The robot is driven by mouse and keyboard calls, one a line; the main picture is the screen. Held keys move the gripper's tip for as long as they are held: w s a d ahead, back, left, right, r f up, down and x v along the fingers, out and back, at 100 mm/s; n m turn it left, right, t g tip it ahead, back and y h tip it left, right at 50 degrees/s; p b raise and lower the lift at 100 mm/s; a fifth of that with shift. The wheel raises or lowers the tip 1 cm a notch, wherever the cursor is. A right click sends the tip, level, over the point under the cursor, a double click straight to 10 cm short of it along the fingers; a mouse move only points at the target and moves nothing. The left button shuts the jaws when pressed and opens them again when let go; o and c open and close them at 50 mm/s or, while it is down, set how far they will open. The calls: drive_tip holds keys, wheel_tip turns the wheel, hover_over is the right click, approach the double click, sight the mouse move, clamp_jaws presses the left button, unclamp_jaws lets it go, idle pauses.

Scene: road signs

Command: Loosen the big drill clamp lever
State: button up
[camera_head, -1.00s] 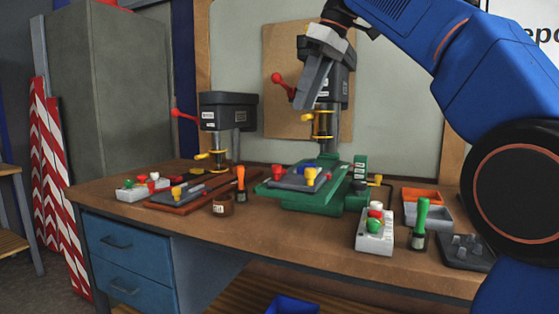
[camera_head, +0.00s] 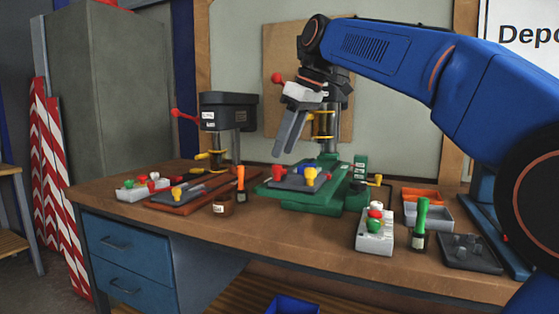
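The big drill (camera_head: 333,140) stands on a green base (camera_head: 316,199) at the back of the workbench, its head partly hidden by my gripper and arm. Yellow parts (camera_head: 323,138) show around its column or spindle. A dark lever with a yellow end (camera_head: 377,180) shows beside the green block at the right of the base. I cannot tell for certain which part is the clamp lever. My gripper (camera_head: 286,152) points down in front of the drill head, left of the column and above the base. Its two grey fingers appear slightly apart, with nothing seen between them.
A smaller drill (camera_head: 228,112) stands to the left on a red-brown base. The bench front middle is clear.

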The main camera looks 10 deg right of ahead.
sight(280, 166)
drive_tip(key=shift+x, duration=2.3)
clamp_jaws()
